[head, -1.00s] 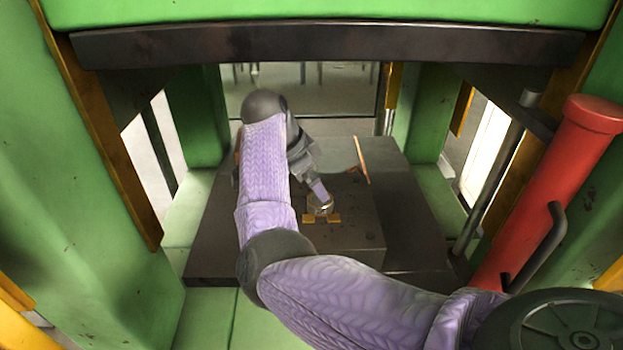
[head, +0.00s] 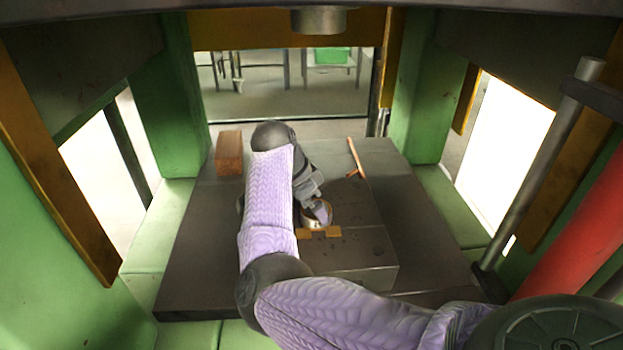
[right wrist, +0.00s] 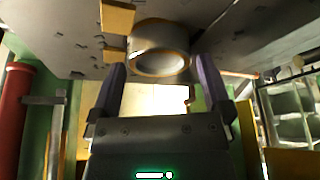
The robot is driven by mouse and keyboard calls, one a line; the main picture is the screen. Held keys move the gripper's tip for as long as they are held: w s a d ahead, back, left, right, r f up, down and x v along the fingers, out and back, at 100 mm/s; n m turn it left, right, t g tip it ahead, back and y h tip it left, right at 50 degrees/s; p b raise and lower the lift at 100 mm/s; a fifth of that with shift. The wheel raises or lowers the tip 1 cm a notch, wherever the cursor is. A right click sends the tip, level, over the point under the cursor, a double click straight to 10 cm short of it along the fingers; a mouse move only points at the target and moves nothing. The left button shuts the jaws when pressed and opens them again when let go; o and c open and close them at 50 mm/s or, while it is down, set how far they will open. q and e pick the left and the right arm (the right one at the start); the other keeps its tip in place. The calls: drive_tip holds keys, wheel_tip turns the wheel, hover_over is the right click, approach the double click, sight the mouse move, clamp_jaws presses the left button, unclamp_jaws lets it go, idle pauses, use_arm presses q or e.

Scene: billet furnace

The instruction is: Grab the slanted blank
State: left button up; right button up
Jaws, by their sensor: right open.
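The blank is a short metallic ring-like piece (right wrist: 158,48) with a bright rim, seen large in the right wrist view. In the head view the blank (head: 311,221) is mostly hidden behind my gripper, beside yellow stops (head: 318,233) on a dark block (head: 352,250). I cannot tell exactly how far it leans. My right gripper (head: 321,211) is open at the blank. In the right wrist view its two purple fingers (right wrist: 161,70) stand apart, one on each side of the blank's near end, with a gap visible. My left gripper is in neither view.
A brown block (head: 229,153) stands at the back left of the dark plate (head: 190,265). A copper-coloured bar (head: 356,158) lies at the back right. Green columns (head: 178,105) and a red cylinder (head: 580,245) flank the space. A round metal ram (head: 318,20) hangs above.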

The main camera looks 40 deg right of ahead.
drive_tip(key=shift+r, duration=0.3)
clamp_jaws()
